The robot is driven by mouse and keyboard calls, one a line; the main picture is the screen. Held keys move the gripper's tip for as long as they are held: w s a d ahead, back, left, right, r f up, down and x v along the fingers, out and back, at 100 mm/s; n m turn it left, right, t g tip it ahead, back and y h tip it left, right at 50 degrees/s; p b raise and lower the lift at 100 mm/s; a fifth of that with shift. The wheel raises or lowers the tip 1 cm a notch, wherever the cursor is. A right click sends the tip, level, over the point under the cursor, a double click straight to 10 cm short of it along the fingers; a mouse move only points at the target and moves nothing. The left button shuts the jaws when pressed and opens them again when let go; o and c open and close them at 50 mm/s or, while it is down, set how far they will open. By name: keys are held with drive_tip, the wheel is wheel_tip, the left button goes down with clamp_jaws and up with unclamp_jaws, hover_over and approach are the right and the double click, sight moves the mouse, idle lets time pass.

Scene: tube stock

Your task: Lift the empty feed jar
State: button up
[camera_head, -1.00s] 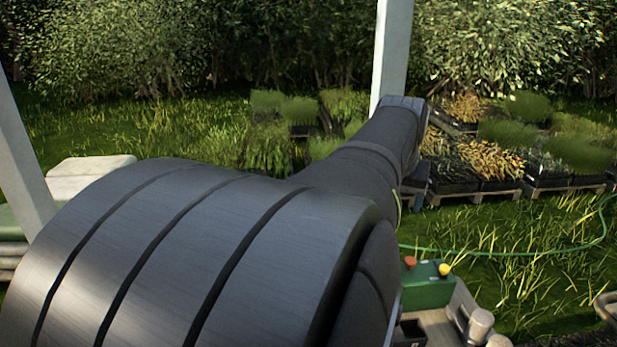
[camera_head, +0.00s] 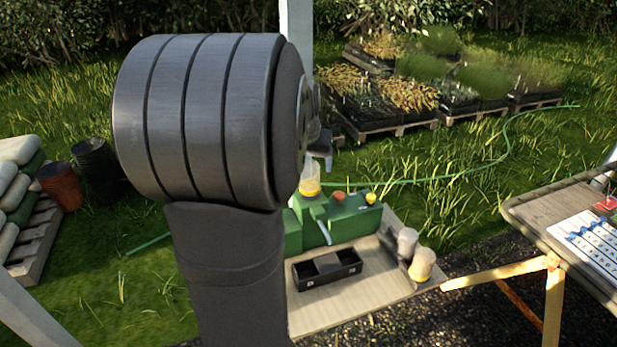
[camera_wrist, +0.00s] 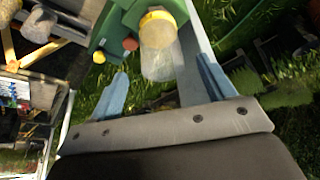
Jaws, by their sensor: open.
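The feed jar (camera_head: 310,173) is clear, with a yellow collar at its base, and stands on the green machine (camera_head: 343,217). It looks empty. In the wrist view the jar (camera_wrist: 158,58) points toward me, its yellow collar against the green body. My gripper (camera_wrist: 161,68) is open, with one blue finger on each side of the jar's near end. I cannot tell whether the jar's end is between the fingers or still beyond them. In the head view my gripper is mostly hidden by my arm, just above the jar.
A black divided tray (camera_head: 327,268) sits in front of the machine. Orange (camera_head: 339,197) and yellow (camera_head: 370,198) knobs top the machine. Another table (camera_head: 540,215) stands at the right.

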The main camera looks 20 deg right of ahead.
sight(310, 164)
drive_tip(key=shift+w+x, duration=0.15)
drive_tip(key=shift+x, duration=1.15)
drive_tip(key=shift+w+x, duration=0.15)
drive_tip(key=shift+x, duration=1.2)
drive_tip(key=shift+r, duration=0.15)
drive_tip(key=c, duration=1.1)
drive_tip(key=shift+c, duration=0.2)
